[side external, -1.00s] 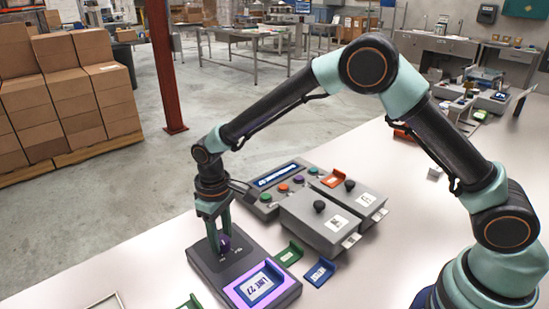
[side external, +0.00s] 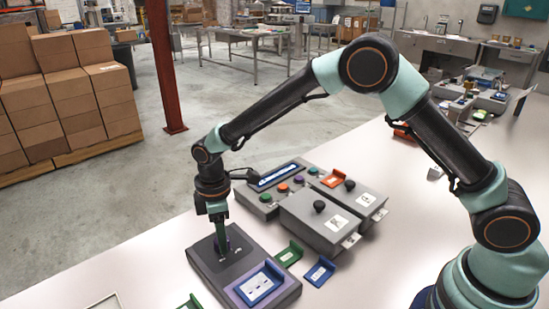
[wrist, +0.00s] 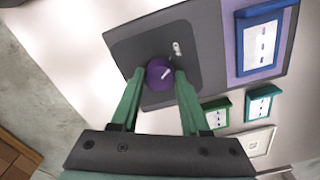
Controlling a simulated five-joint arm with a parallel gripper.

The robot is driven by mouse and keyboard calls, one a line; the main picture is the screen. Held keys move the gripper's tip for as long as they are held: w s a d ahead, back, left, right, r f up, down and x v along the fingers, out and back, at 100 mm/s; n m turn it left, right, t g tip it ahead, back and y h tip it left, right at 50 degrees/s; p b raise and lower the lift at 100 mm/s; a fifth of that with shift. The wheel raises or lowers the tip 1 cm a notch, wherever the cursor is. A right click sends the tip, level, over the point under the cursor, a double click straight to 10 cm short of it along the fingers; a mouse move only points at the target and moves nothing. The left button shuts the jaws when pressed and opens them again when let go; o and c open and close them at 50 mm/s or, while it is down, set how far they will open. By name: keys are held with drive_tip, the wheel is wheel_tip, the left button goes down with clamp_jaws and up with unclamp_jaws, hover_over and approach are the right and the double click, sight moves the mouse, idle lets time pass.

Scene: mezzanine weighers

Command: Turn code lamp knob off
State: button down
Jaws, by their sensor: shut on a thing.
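The code lamp is a low dark grey box (side external: 205,264) on the pale table in the side view. Its purple knob (wrist: 159,74) has a white pointer line and sits on a darker plate in the wrist view. My gripper (wrist: 160,78) is shut on the knob, one green finger on each side. In the side view my gripper (side external: 220,246) points down and mostly hides the knob.
Green (side external: 289,254) and blue (side external: 320,270) card holders lie right of the lamp box. Behind are grey boxes with black knobs (side external: 319,207) and a button console (side external: 268,187). Another green holder (side external: 190,302) is at the front edge. Clear table lies left of the lamp.

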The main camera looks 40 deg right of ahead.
drive_tip(key=shift+n, duration=0.3)
drive_tip(key=shift+c, duration=1.9)
unclamp_jaws()
wheel_tip(320, 180, up, 12)
drive_tip(key=shift+r, duration=0.1)
